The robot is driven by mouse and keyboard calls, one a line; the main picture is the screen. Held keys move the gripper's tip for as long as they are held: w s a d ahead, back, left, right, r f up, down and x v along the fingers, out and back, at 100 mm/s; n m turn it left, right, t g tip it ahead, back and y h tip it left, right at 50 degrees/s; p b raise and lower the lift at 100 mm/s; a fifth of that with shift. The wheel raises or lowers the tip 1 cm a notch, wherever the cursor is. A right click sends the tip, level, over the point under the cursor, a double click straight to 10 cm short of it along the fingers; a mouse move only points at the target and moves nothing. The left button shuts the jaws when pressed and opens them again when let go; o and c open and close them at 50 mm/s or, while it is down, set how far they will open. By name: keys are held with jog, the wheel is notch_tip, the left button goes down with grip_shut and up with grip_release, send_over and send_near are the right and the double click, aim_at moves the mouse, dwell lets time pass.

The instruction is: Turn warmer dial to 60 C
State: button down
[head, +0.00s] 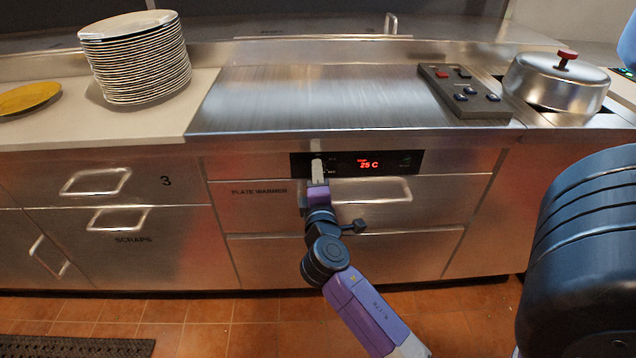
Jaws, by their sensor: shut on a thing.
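The plate warmer's black control panel (340,162) is set in the steel front just under the counter. The dial's markings are too small and too covered to read. My purple and dark blue arm reaches up to the panel from the lower right. The label PLATE WARMER (259,191) is on the drawer front to the left of my gripper.
Drawer handles (372,190) stick out just below the panel. A tall stack of plates (135,55) stands on the left counter beside a yellow plate (28,97). A button box (465,90) and a lidded steel pot (557,78) are at right. The steel top (320,98) is clear.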

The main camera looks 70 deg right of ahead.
jog(key=m+b, duration=0.2)
jog(key=m, duration=0.1)
jog(key=shift+f+m+b, duration=0.2)
jog(key=shift+m+b, duration=0.1)
jog(key=shift+r+m+b, duration=0.1)
jog(key=shift+m+b, duration=0.95)
jog(key=shift+m, duration=0.45)
jog(key=shift+s, duration=0.1)
jog(key=c, duration=1)
grip_release()
jog(key=shift+r, duration=0.1)
jog(key=shift+c, duration=0.2)
jog(key=v, duration=0.7)
jog(key=shift+a, duration=0.4)
